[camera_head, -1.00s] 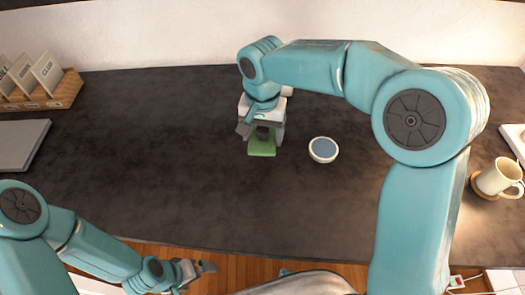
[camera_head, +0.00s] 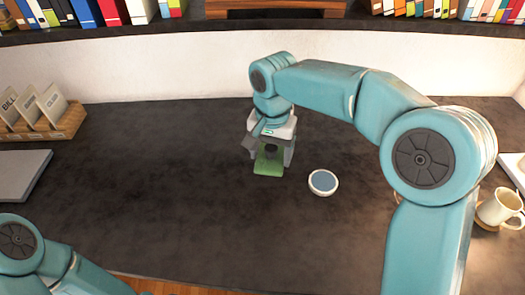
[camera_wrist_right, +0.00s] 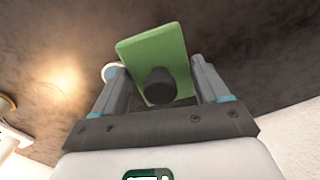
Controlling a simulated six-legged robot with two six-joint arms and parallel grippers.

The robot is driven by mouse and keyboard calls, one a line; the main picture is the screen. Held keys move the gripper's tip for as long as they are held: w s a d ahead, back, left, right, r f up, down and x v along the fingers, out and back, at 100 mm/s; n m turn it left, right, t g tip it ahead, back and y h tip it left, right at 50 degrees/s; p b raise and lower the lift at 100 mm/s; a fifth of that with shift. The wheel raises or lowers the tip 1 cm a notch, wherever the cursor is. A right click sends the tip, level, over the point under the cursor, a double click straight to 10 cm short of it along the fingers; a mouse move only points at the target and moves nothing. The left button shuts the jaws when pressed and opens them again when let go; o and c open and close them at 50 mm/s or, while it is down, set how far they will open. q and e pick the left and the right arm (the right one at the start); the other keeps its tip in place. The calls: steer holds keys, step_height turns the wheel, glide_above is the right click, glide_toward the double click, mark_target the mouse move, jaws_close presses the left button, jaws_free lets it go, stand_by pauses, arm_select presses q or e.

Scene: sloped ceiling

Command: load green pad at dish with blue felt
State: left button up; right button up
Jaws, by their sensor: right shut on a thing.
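The green pad (camera_head: 269,168) hangs below my right gripper (camera_head: 270,153), left of the dish in the head view. The right gripper is shut on the pad; in the right wrist view the pad's dark knob (camera_wrist_right: 159,86) shows between the fingers and the green plate (camera_wrist_right: 150,55) beyond. The small round white dish (camera_head: 323,193) stands on the dark desk with blue felt (camera_head: 323,181) inside. Its pale rim shows partly behind a finger in the right wrist view (camera_wrist_right: 107,71). Pad and dish are apart. My left gripper is out of frame.
A wooden card holder (camera_head: 45,124) and a grey flat slab (camera_head: 20,174) lie on the left of the desk (camera_head: 150,190). A cream mug (camera_head: 499,208) stands at the right, past my right arm. A book shelf (camera_head: 180,27) runs along the back. The desk's middle is clear.

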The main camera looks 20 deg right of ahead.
steer(key=w+d+f+m, duration=0.1)
steer(key=d+f+m, duration=0.45)
steer(key=d, duration=0.55)
steer(key=m+p, duration=0.1)
steer(key=m, duration=0.1)
glide_above(323, 182)
step_height(323, 182, down, 4)
steer(key=shift+w+d+f, duration=0.1)
steer(key=shift+d+f, duration=0.05)
steer(key=shift+f, duration=0.15)
steer(key=shift+f+b, duration=0.7)
steer(key=shift+f, duration=0.25)
steer(key=shift+f+b, duration=1.2)
steer(key=shift+f, duration=0.7)
steer(key=shift+f+b, duration=0.55)
steer(key=shift+b, duration=0.05)
